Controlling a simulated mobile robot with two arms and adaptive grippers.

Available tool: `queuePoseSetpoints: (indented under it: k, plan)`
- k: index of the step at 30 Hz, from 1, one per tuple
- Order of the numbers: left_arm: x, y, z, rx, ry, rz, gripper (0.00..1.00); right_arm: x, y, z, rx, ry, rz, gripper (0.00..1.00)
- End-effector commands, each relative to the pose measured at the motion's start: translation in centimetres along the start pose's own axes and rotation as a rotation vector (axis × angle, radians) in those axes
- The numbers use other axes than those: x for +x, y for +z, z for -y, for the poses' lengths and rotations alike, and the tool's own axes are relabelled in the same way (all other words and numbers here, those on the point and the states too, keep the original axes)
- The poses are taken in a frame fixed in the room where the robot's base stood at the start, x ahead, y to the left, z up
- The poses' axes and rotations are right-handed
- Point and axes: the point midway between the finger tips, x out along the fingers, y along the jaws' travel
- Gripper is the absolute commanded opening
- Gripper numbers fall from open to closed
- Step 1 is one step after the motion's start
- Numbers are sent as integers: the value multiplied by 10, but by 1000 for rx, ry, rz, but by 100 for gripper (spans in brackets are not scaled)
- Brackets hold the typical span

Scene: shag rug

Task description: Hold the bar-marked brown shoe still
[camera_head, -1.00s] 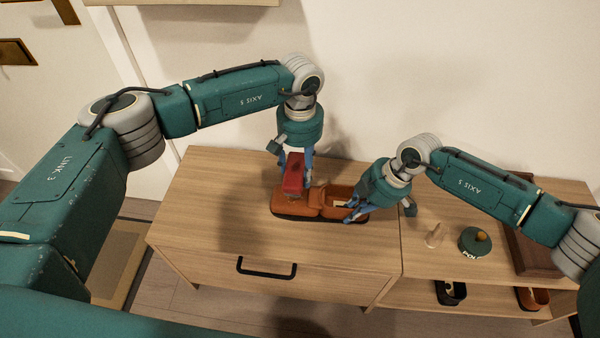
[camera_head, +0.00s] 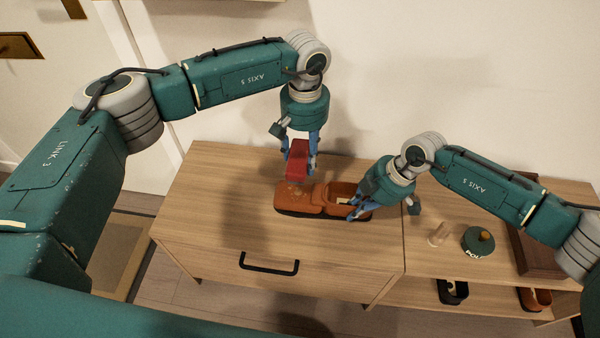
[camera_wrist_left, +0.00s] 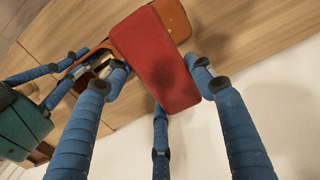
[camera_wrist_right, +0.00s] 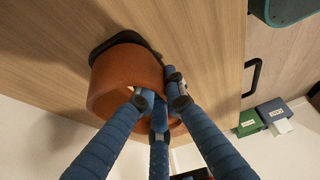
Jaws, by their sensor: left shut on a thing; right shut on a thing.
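The brown shoe (camera_head: 312,202) with a dark sole lies on the wooden cabinet top, toe to the left and opening to the right. I cannot make out a bar mark on it. My right gripper (camera_head: 357,207) is shut on the wall at the shoe's open heel end; the right wrist view shows the orange-brown heel (camera_wrist_right: 125,78) between and beside the blue fingers. My left gripper (camera_head: 300,150) is shut on a red block (camera_head: 298,161), which also shows in the left wrist view (camera_wrist_left: 157,62). The block is above the shoe's toe, seemingly clear of it.
A green round tin (camera_head: 478,242), a small pale peg (camera_head: 438,234) and a dark brown box (camera_head: 533,253) are on the right of the top. A black shoe-like item (camera_head: 452,291) and an orange-brown one (camera_head: 535,298) sit on the lower shelf. The cabinet's left top is clear.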

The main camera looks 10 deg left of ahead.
Motion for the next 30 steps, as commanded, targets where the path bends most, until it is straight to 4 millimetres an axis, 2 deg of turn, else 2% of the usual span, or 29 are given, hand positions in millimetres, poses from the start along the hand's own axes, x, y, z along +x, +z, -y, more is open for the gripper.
queuePoseSetpoints:
  k: [3,11,30]
  plan:
    - [0,1,6,-1,-2,-1,34,-1,0,-1,0,2,-1,0]
    - [8,2,5,0,0,2,34,-1,0,-1,0,1,-1,0]
    - [64,2,5,0,0,3,34,0,0,0,0,1,-1,0]
